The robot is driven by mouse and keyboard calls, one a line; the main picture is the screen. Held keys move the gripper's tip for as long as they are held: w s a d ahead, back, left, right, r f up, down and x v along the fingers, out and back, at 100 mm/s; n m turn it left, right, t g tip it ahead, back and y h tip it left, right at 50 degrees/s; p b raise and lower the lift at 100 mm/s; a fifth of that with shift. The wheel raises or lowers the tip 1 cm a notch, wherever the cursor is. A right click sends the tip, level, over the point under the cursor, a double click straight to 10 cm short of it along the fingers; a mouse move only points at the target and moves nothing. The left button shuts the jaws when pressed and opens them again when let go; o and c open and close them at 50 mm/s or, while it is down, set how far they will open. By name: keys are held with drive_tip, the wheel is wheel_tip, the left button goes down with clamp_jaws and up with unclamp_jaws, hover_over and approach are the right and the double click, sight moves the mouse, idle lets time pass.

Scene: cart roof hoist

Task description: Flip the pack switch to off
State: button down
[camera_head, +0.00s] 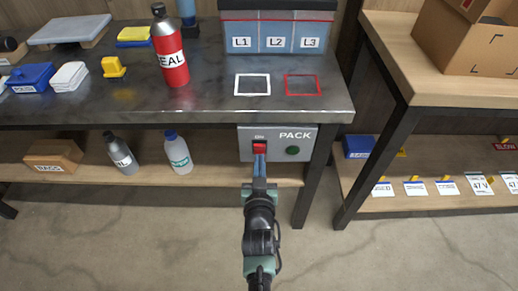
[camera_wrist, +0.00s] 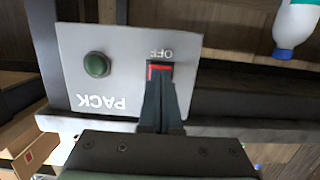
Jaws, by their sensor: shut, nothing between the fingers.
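The grey PACK panel (camera_head: 275,156) is mounted under the front edge of the workbench. It also shows upside down in the wrist view (camera_wrist: 117,52). Its red switch (camera_head: 260,148) sits below an ON label; in the wrist view the red switch (camera_wrist: 159,68) shows beside an OFF label. My gripper (camera_head: 259,158) is shut and empty, its fingertips at the switch. In the wrist view the fingers (camera_wrist: 161,88) cover much of the switch. I cannot tell whether they touch it, nor which way the switch is set.
A dark green round button or lamp (camera_head: 292,150) is beside the switch. A bench leg (camera_head: 313,180) stands at right. The lower shelf (camera_head: 220,174) holds a white bottle (camera_head: 178,153), a grey bottle (camera_head: 121,153) and a RAGS box (camera_head: 53,155). The floor in front is clear.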

drive_tip(key=s+r+p, duration=0.1)
drive_tip(key=s+p, duration=0.2)
drive_tip(key=s, duration=0.3)
drive_tip(key=shift+s, duration=0.3)
drive_tip(key=shift+r, duration=0.15)
idle(0.4)
drive_tip(key=w+r+t, duration=0.3)
drive_tip(key=r, duration=1.5)
drive_tip(key=w+r+t, duration=0.2)
drive_tip(key=w+r, duration=0.1)
drive_tip(key=r, duration=1.5)
drive_tip(key=s+r+t, duration=0.3)
drive_tip(key=s+r, duration=0.6)
drive_tip(key=r, duration=0.5)
drive_tip(key=s+r+t, duration=0.3)
drive_tip(key=s+r, duration=0.7)
drive_tip(key=r, duration=0.4)
wheel_tip(320, 180, up, 23)
drive_tip(key=p, duration=2.4)
drive_tip(key=shift+w+r, duration=0.2)
drive_tip(key=shift+w, duration=0.25)
